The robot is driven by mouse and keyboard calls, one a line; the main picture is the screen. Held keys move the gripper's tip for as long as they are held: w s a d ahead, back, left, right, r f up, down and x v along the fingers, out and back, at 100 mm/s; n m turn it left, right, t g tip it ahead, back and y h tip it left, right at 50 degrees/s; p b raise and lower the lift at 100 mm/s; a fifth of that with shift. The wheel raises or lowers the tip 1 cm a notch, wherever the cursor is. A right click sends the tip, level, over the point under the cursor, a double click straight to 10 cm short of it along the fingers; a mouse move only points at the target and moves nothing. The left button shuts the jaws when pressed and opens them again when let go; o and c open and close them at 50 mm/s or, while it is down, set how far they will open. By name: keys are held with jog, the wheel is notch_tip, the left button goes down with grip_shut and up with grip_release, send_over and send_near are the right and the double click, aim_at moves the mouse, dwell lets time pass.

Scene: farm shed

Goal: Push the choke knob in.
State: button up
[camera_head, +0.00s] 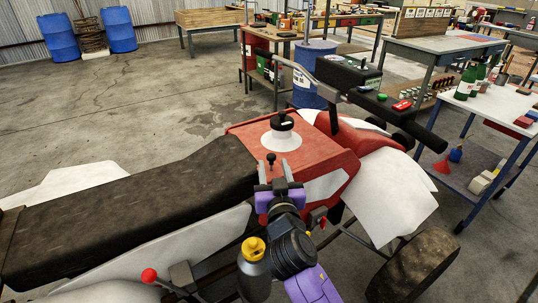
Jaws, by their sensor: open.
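A small black knob on a short stem (271,158), which looks like the choke knob, stands upright at the near side of the red body of the quad bike (305,152). My gripper (275,173) is right below it in the picture, its two grey fingertips open and apart. The knob shows just past and between the fingertips; I cannot tell whether they touch it. The base of its stem is hidden by my gripper, and how far the knob stands out is hard to judge.
A black filler cap (283,121) on a white collar sits just beyond. The black seat (130,215) lies left, the handlebar (400,115) right. A red-knobbed lever (149,275) stands at lower left, and a small red knob (322,221) right of my wrist. Workbenches are behind.

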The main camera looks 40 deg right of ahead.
aim_at(272, 159)
jog(key=shift+p+x, duration=0.3)
jog(key=shift+x, duration=2.45)
grip_shut()
